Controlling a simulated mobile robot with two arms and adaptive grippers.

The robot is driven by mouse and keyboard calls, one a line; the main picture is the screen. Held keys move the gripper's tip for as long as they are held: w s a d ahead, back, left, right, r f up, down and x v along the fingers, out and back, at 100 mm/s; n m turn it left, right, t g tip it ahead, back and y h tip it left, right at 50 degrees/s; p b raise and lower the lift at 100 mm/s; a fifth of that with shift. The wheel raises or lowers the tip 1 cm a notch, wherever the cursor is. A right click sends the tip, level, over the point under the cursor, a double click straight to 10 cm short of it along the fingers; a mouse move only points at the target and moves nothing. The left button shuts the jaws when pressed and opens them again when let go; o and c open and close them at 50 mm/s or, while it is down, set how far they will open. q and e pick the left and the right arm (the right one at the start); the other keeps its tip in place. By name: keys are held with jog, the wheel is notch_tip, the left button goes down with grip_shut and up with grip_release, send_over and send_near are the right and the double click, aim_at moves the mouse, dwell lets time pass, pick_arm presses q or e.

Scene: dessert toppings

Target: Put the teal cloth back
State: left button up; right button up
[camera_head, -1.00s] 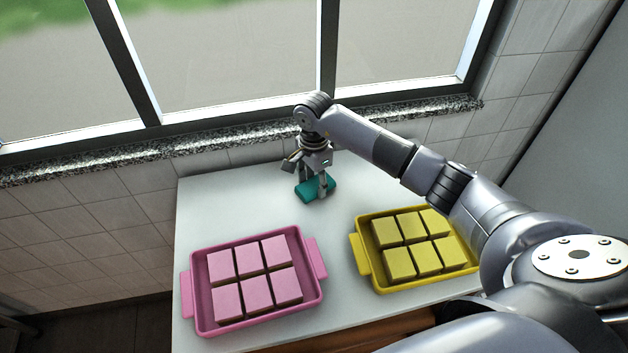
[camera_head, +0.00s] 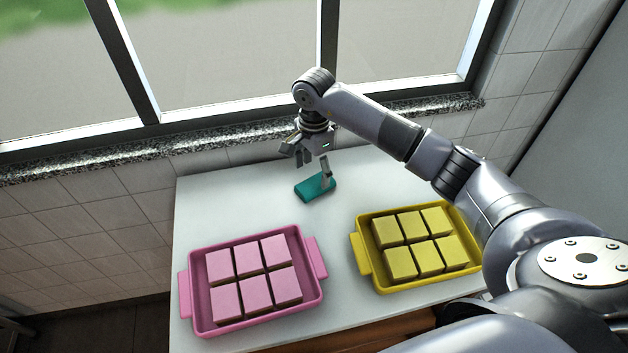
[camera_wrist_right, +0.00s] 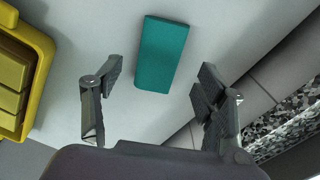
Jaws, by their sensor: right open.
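The teal cloth (camera_head: 313,189) is a folded block lying flat on the white table near its back edge. My right gripper (camera_head: 315,167) is open and empty just above and behind it in the head view. In the right wrist view the teal cloth (camera_wrist_right: 162,54) lies beyond the spread fingers of the right gripper (camera_wrist_right: 155,88), apart from both. My left gripper is not in view.
A pink tray (camera_head: 312,292) with several pink squares stands at the front left of the table. A yellow tray (camera_head: 362,262) with several yellow squares stands at the front right. The table (camera_head: 205,205) is bare around the cloth. A granite sill (camera_head: 235,140) and window are behind.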

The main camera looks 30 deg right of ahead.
aim_at(314, 184)
notch_tip(314, 184, up, 8)
jog(key=b, duration=0.1)
jog(key=shift+f+b, duration=0.15)
jog(key=shift+b, duration=0.15)
